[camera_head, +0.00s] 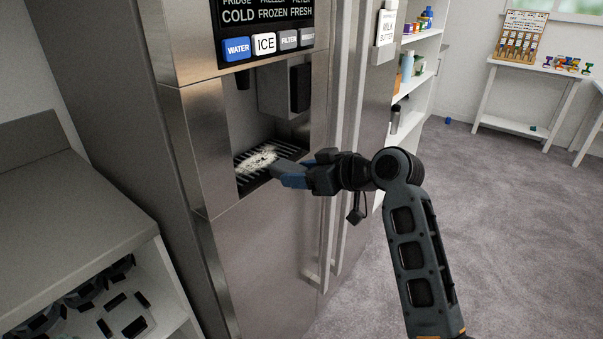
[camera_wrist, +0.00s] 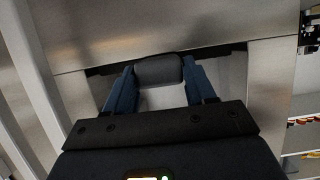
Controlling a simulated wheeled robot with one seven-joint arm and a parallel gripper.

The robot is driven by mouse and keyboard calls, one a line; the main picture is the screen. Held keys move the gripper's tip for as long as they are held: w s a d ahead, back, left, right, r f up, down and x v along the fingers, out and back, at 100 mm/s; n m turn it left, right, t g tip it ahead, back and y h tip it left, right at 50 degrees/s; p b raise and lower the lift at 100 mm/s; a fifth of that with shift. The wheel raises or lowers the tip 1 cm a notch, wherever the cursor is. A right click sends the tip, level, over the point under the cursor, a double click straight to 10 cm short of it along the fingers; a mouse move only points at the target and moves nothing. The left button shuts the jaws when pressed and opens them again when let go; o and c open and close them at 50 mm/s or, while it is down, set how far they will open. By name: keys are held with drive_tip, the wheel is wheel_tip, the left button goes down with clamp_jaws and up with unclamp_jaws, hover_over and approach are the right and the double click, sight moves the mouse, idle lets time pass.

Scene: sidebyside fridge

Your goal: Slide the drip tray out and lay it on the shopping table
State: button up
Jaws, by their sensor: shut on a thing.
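The drip tray (camera_head: 243,176) is a dark slatted grille with a pale whitish patch on top. It sits in the dispenser recess of the steel fridge. My gripper (camera_head: 281,174) reaches in from the right at the tray's front edge. In the wrist view, the blue fingers of my gripper (camera_wrist: 160,85) are shut on a grey rounded grip piece (camera_wrist: 160,69) of the tray. The fingers hide part of the tray's front. I cannot tell which table is the shopping table.
The fridge (camera_head: 262,245) has long vertical door handles (camera_head: 334,200) close beside my arm. Stocked shelves (camera_head: 418,75) stand behind it. A white table (camera_head: 505,66) with a board and small colourful items stands at back right. A grey counter (camera_head: 70,215) is at left. Carpet is mostly open.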

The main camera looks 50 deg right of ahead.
drive_tip(key=s, duration=1)
drive_tip(key=shift+s+d+p, duration=0.2)
drive_tip(key=shift+p, duration=0.2)
idle(1.6)
idle(0.3)
drive_tip(key=s, duration=0.4)
idle(0.4)
idle(0.7)
